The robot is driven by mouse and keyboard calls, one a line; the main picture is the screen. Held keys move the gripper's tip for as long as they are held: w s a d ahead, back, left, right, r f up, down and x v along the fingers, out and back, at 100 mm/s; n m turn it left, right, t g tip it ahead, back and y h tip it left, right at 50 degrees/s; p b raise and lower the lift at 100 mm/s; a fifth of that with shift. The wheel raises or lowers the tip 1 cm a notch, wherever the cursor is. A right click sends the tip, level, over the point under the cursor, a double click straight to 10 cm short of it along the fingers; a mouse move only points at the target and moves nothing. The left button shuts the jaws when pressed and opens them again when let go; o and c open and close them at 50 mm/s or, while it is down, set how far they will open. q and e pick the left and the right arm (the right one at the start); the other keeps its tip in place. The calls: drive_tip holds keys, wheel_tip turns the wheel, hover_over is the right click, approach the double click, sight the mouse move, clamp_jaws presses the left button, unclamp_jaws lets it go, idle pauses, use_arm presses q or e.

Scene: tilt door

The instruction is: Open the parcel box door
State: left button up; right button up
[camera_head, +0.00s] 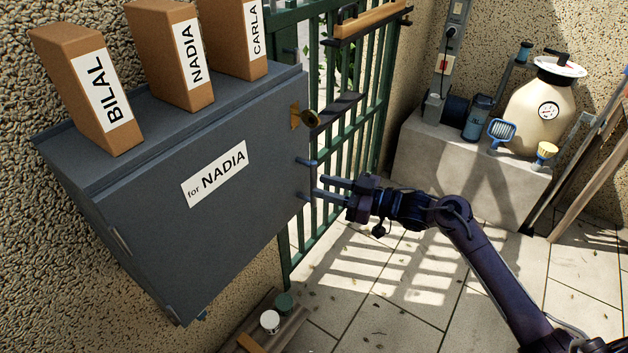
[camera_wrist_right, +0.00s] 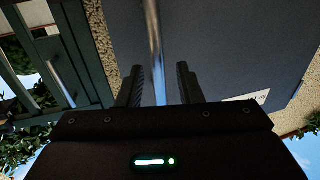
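The grey parcel box (camera_head: 110,190) hangs on the rough wall at left. Its door (camera_head: 235,230), labelled "for NADIA" (camera_head: 214,174), looks shut. A bar handle (camera_head: 307,163) stands out at the door's right edge, held by short posts; much of the bar is hard to make out in the head view. My right gripper (camera_head: 318,187) reaches it from the right, fingers open. In the right wrist view, the metal bar (camera_wrist_right: 154,50) runs between the two open fingers (camera_wrist_right: 158,88), with gaps visible on both sides. My left gripper is not in view.
Parcels marked BILAL (camera_head: 90,90), NADIA (camera_head: 178,55) and CARLA (camera_head: 237,40) stand on the box. A brass fitting (camera_head: 296,115) sits above the handle. A green gate (camera_head: 375,110) stands behind. A sprayer tank (camera_head: 540,112) stands on a concrete block. The paved floor at right is mostly clear.

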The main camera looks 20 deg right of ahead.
sight(314, 206)
drive_tip(key=x, duration=0.3)
drive_tip(key=shift+w+a, duration=0.2)
drive_tip(key=shift+w, duration=0.1)
drive_tip(key=shift+c, duration=0.2)
clamp_jaws()
